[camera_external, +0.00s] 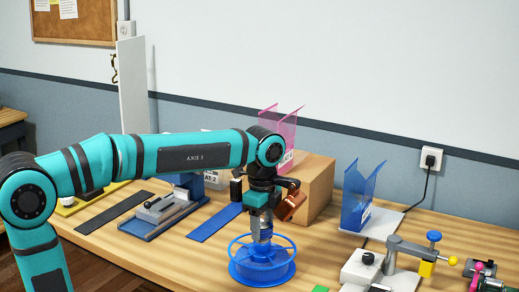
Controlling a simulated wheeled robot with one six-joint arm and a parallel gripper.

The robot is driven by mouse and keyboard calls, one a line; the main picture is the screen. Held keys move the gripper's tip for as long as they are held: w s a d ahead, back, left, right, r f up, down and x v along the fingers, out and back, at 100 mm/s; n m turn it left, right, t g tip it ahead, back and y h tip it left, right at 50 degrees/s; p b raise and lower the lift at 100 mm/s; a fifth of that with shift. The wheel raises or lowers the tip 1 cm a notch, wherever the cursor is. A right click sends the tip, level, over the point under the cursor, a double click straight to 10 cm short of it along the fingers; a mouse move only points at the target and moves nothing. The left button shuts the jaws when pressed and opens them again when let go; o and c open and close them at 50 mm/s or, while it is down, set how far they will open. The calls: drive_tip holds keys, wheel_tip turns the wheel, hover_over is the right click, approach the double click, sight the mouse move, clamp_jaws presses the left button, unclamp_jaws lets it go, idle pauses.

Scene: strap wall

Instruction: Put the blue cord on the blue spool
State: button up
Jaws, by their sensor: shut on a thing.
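The blue spool (264,279) is upright on the wooden bench, with a spoked ring on top and a wide round flange below. My gripper (262,236) points straight down at the middle of the spool's top. It looks shut on the spool's central post, though the fingertips are small and partly hidden. I cannot make out a separate blue cord. A flat blue strip (214,223) lies on the bench to the left of the spool; I cannot tell whether it is a cord.
A cardboard box (318,187) stands behind my gripper, with a pink clear holder (284,122). A blue clear holder (355,203) stands to the right. A clamp fixture (400,257) is at the front right. A grey-and-blue fixture (168,208) is on the left.

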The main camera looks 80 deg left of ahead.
sight(262, 225)
drive_tip(key=shift+f, duration=0.35)
drive_tip(key=shift+f, duration=0.15)
drive_tip(key=o, duration=1)
wheel_tip(262, 225, up, 12)
drive_tip(key=shift+r, duration=0.15)
